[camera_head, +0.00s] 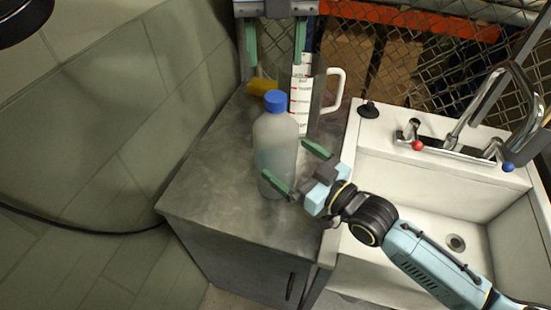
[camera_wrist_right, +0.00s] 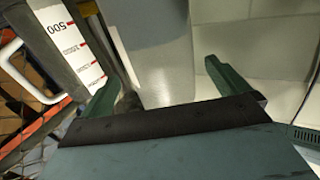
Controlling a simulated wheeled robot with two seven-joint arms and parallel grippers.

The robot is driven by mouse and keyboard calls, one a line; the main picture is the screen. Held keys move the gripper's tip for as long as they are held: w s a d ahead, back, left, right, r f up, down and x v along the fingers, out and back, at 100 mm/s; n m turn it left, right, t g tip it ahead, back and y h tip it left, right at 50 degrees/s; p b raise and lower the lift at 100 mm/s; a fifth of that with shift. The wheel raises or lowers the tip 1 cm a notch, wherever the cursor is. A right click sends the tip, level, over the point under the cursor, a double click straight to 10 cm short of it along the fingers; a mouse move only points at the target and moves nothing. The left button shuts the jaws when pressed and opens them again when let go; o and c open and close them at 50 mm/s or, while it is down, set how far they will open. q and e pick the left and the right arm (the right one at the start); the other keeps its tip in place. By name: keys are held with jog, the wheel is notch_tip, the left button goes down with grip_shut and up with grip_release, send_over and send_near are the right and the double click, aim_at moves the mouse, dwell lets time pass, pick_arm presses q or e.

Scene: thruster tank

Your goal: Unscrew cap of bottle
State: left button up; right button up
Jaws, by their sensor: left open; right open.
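A translucent grey bottle (camera_head: 276,150) with a blue cap (camera_head: 274,101) stands upright on the grey counter. My left gripper (camera_head: 274,70) is open above and behind the cap, its green fingers pointing down and spread wide. My right gripper (camera_head: 293,168) is open at the lower part of the bottle, one finger in front and one at its right side. In the right wrist view the bottle's body (camera_wrist_right: 158,50) shows beyond and between the spread fingers of the right gripper (camera_wrist_right: 160,85). The cap is out of that view.
A white measuring jug (camera_head: 303,95) with red marks stands right behind the bottle; it also shows in the right wrist view (camera_wrist_right: 62,40). A yellow object (camera_head: 262,86) lies behind the bottle. A white sink (camera_head: 430,165) with a metal tap is at the right. The counter's front left is clear.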

jog(key=x, duration=0.6)
